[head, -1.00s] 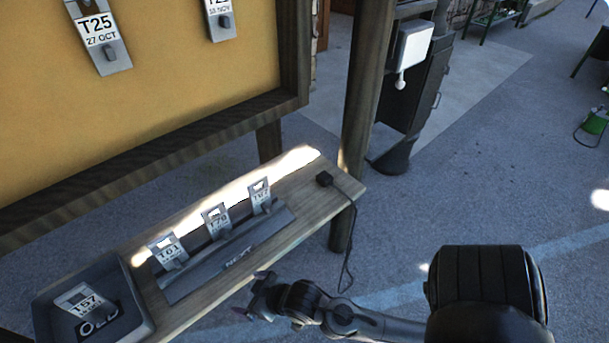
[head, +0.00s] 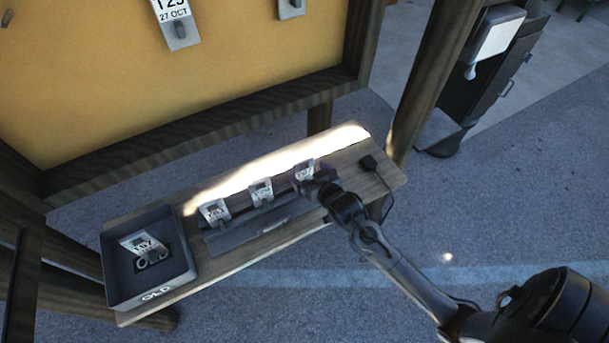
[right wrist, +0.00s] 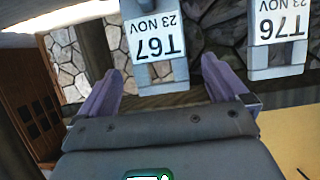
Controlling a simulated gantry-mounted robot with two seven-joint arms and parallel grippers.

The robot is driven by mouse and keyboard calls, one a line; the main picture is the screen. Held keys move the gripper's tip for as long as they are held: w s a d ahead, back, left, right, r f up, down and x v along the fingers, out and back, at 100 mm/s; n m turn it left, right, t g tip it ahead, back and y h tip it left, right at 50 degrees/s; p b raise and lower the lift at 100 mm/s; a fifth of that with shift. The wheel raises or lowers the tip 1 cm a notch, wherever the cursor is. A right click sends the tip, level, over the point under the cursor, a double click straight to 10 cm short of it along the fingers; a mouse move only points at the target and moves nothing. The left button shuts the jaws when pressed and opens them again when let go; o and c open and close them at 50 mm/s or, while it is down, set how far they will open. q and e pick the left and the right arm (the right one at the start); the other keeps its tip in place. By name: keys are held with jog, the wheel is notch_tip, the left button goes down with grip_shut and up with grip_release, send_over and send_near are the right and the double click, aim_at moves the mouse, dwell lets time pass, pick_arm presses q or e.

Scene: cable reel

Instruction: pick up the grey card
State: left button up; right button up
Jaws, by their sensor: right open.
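Three grey cards with white labels stand in a dark rack (head: 262,222) on the shelf. The rightmost grey card (head: 304,172) reads T67 in the right wrist view (right wrist: 155,42), where it appears upside down. The middle card, T76 (head: 261,192), also shows in the right wrist view (right wrist: 277,35). The left card (head: 214,211) stands apart from my gripper. My right gripper (head: 318,184) is open at the rightmost card and partly hides it. In the right wrist view, its purple fingers (right wrist: 160,82) lie either side of T67's lower part in the picture; contact cannot be told. My left gripper is out of view.
A dark tray marked OLD (head: 112,288) sits at the shelf's left end with a tilted card (head: 143,244) inside. A yellow board (head: 110,90) with hanging cards rises behind the wooden shelf (head: 240,258).

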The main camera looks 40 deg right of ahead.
aim_at(301, 162)
jog(key=shift+x, duration=2.95)
jog(key=shift+d, duration=0.1)
jog(key=c, duration=1.1)
jog(key=shift+o, duration=0.2)
jog(key=shift+r, duration=0.1)
jog(key=shift+r, duration=0.85)
jog(key=s+d+r+p, duration=0.1)
jog(key=s+d+r, duration=0.4)
jog(key=s+r, duration=0.4)
jog(key=shift+s+d, duration=0.4)
jog(key=shift+s, duration=0.15)
